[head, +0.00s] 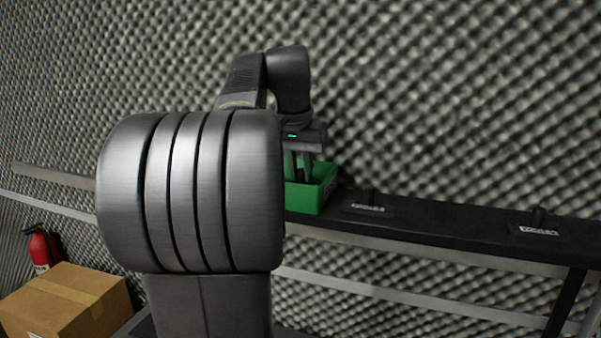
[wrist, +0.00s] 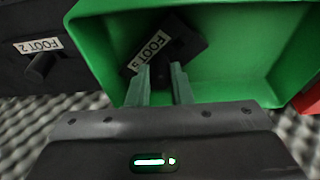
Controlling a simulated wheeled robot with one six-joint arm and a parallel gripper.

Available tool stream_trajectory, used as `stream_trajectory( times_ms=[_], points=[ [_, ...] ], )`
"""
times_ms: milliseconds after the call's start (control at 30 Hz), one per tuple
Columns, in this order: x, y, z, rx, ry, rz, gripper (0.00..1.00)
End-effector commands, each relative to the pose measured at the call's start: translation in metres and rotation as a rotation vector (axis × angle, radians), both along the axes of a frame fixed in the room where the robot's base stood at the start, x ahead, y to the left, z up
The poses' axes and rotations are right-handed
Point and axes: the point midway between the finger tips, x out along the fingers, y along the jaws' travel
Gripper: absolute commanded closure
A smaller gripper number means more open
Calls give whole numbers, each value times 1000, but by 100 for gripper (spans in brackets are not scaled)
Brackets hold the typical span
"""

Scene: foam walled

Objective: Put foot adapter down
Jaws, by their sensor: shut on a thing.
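My gripper (head: 303,170) reaches down into a green bin (head: 308,199) on the dark shelf in the head view. In the wrist view my gripper (wrist: 161,84) is shut on a foot adapter (wrist: 184,45), a dark plate with a white "FOOT" label whose last character I cannot read surely. The adapter sits tilted over the inside of the green bin (wrist: 240,84). I cannot tell whether it touches the bin floor. Its gripped part is mostly hidden between the fingers, and in the head view the bin wall hides the adapter.
Two other labelled adapters with dark posts, one nearer (head: 367,205) and one farther right (head: 537,226), stand on the dark shelf (head: 450,222). A red edge (wrist: 309,97) shows beside the bin. A cardboard box (head: 65,302) and fire extinguisher (head: 41,250) are at lower left.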

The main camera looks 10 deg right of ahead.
Motion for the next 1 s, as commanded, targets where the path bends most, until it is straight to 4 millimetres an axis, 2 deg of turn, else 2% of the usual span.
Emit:
stream_trajectory(
  times_ms=[133, 467, 500, 600, 1000],
  points=[
    [-1, 0, -8, -1, -1, 0, 100],
    [0, 0, -11, -1, -2, 0, 100],
    [0, 0, -12, -1, -1, 0, 79],
    [0, 0, -11, -1, -1, 0, 59],
    [-1, 1, -5, -1, -3, 0, 59]
  ],
)
